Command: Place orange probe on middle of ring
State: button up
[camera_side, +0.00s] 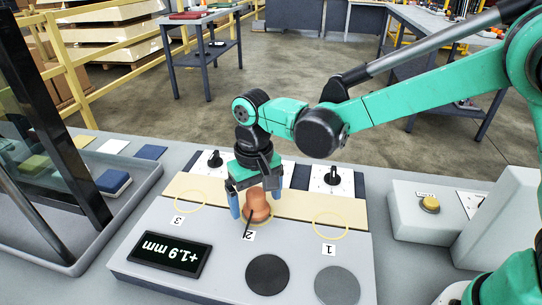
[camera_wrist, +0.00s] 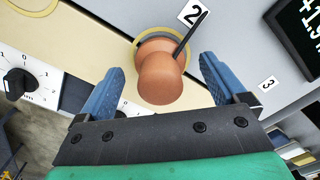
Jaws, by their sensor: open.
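The orange probe (camera_side: 257,205) stands upright at the yellow ring marked 2, with its thin black needle pointing toward the label. In the wrist view the probe (camera_wrist: 162,75) sits between my fingers, with a gap on both sides, and covers much of ring 2 (camera_wrist: 137,47). My gripper (camera_side: 254,208) is open around the probe, its blue fingers pointing down; it also shows in the wrist view (camera_wrist: 158,80). Ring 1 (camera_side: 330,225) and ring 3 (camera_side: 190,202) are empty. The probe's underside is hidden.
A black display (camera_side: 171,254) reads +1.9 mm on the panel. A black disc (camera_side: 267,275) and a grey disc (camera_side: 337,286) lie at the front. Dial knobs (camera_side: 215,159) stand behind the rings. A tray (camera_side: 100,222) with dark uprights is at left, a yellow button (camera_side: 429,204) at right.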

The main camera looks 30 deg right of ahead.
aim_at(256, 191)
notch_tip(256, 191, up, 12)
jog(key=f, duration=0.1)
jog(key=s+d+f+t, duration=0.1)
jog(key=s+d+t, duration=0.2)
jog(key=d, duration=0.4)
jog(key=s+d+f+t, duration=0.2)
jog(key=s+d+t, duration=0.2)
jog(key=d, duration=0.4)
jog(key=shift+s, duration=0.85)
